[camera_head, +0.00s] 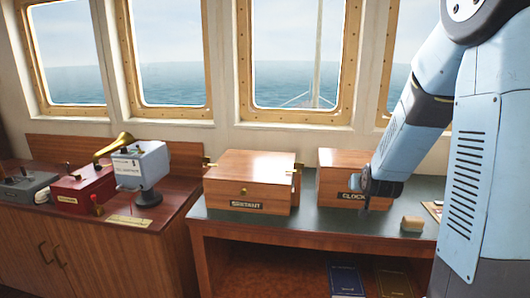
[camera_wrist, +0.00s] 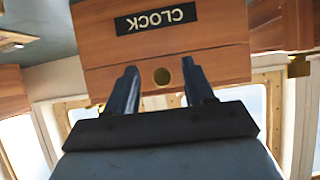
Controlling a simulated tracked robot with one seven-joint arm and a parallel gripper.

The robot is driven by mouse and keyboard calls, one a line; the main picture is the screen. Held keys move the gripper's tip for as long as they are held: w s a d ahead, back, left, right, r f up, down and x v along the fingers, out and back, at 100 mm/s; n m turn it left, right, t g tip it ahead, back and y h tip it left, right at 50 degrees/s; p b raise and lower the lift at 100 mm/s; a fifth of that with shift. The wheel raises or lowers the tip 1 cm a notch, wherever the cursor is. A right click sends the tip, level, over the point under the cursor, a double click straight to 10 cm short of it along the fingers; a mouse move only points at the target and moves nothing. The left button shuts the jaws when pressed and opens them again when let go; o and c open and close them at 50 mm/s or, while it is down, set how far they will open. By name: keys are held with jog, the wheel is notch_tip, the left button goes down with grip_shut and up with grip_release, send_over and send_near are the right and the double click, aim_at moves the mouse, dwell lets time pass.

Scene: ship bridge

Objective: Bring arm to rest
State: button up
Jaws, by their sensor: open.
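My gripper (camera_wrist: 160,88) is open in the wrist view, with its two dark fingers apart and nothing between them. It points at the front of a wooden box labelled CLOCK (camera_wrist: 210,50), whose round hole or knob shows between the fingertips. In the head view my blue arm comes down from the upper right, and its dark wrist end is in front of the CLOCK box (camera_head: 335,165), covering part of it. The fingers are hard to make out there. I cannot tell whether they touch the box.
A wooden box labelled SEXTANT (camera_head: 250,180) stands left of the CLOCK box on the green-topped desk (camera_head: 330,226). A small wooden block (camera_head: 412,223) lies at the right. A red box (camera_head: 82,188) and a grey-white device (camera_head: 140,165) stand on the left cabinet. Windows line the back.

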jog(key=shift+x, duration=1.35)
jog(key=shift+r, duration=0.1)
